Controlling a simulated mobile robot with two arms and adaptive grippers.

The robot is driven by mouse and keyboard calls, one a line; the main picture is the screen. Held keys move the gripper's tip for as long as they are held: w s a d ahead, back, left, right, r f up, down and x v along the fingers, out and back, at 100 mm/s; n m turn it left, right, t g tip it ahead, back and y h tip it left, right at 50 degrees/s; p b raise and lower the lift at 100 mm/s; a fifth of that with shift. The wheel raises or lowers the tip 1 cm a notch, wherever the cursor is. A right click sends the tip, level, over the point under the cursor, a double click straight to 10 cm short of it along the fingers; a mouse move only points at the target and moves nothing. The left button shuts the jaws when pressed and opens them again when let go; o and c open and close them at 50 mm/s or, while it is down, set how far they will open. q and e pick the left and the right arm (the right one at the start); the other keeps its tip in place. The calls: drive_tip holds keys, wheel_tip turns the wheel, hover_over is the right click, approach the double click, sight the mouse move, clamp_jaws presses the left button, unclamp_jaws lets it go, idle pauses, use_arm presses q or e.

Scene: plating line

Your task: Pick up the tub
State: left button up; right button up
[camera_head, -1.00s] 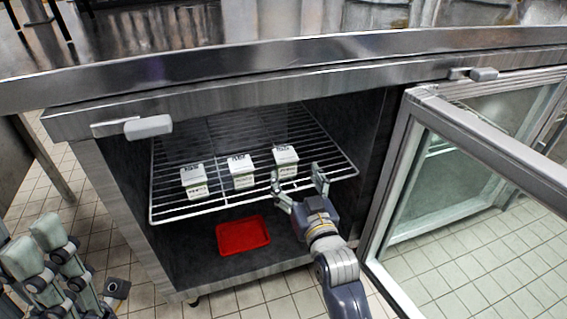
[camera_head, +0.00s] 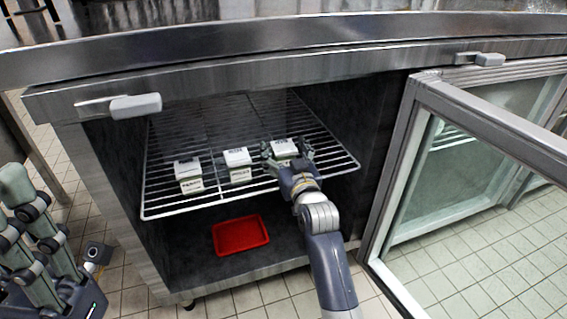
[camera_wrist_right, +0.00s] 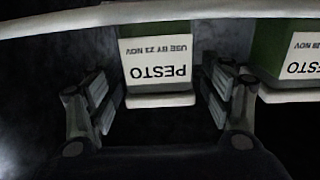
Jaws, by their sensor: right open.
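Three white-lidded tubs stand in a row on the wire shelf (camera_head: 160,206) inside the open cabinet: a left tub (camera_head: 188,176), a middle tub (camera_head: 238,164) and a right tub (camera_head: 284,147). My right gripper (camera_head: 286,155) is at the right tub, its fingers spread. In the right wrist view a green tub with a white label reading PESTO, use by 23 Nov (camera_wrist_right: 158,62), lies between the two open fingers (camera_wrist_right: 160,100). Whether the fingers touch it I cannot tell. A second pesto tub (camera_wrist_right: 298,55) is at the right.
A red tray (camera_head: 240,235) lies on the cabinet floor below the shelf. The glass door (camera_head: 440,180) stands open at the right. A steel counter edge (camera_head: 300,50) runs above the opening. The shelf's front wire crosses the top of the wrist view.

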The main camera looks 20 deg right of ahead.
drive_tip(key=shift+w, duration=0.3)
drive_tip(key=c, duration=1.3)
drive_tip(key=shift+r, duration=0.1)
drive_tip(key=shift+r, duration=0.1)
